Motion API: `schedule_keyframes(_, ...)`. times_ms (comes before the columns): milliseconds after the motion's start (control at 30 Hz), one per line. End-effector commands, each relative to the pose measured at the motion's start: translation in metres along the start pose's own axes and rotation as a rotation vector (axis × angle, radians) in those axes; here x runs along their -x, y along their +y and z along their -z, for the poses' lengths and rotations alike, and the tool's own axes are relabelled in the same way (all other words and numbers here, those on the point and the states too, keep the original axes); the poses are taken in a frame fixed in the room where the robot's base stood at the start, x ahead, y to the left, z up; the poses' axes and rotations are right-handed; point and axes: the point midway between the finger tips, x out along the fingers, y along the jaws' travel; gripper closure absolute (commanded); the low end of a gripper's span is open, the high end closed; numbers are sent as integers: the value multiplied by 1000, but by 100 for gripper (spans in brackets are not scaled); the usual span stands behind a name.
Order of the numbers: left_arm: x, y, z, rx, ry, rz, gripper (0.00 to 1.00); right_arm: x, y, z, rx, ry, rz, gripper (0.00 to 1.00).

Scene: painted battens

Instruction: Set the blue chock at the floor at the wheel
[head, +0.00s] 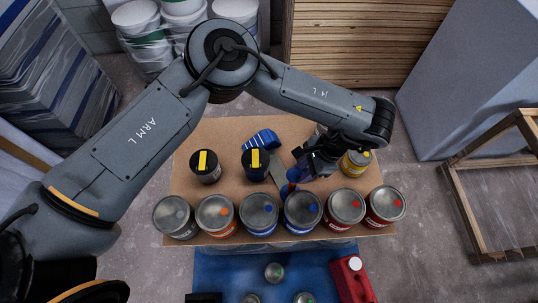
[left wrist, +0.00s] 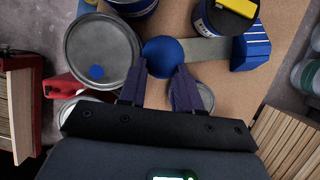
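The blue chock (head: 262,140) has white stripes and is at the back of the brown board, behind the cans. A flat grey bar (left wrist: 208,50) runs from it to a round blue knob (left wrist: 163,57). My left gripper (head: 298,171) comes down over the knob end. In the left wrist view its two dark fingers (left wrist: 161,70) lie close against both sides of the knob and appear shut on it. The chock (left wrist: 251,48) stands away from the fingers at the bar's other end. I cannot tell whether it is lifted. No wheel is clearly visible. My right gripper is not in view.
Several paint cans (head: 259,212) line the front of the board (head: 230,130). Two black-lidded cans with yellow marks (head: 206,165) and a yellow can (head: 356,162) stand behind them. A red canister (head: 352,279) is in front. A wooden frame (head: 466,205) stands right; grey floor (head: 420,195) lies between.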

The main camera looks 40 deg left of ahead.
Motion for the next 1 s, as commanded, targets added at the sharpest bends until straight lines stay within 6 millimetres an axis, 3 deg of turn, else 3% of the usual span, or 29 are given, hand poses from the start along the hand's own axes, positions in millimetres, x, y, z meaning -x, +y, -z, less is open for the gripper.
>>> schedule_keyframes(367, -24, 0, 0, 1, 0, -1, 67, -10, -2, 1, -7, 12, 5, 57)
schedule_keyframes(700, -65, 0, -3, 1, -1, -1, 67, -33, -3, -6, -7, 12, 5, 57)
schedule_keyframes(1000, -67, 0, -4, 1, 0, 0, 67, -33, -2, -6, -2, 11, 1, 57)
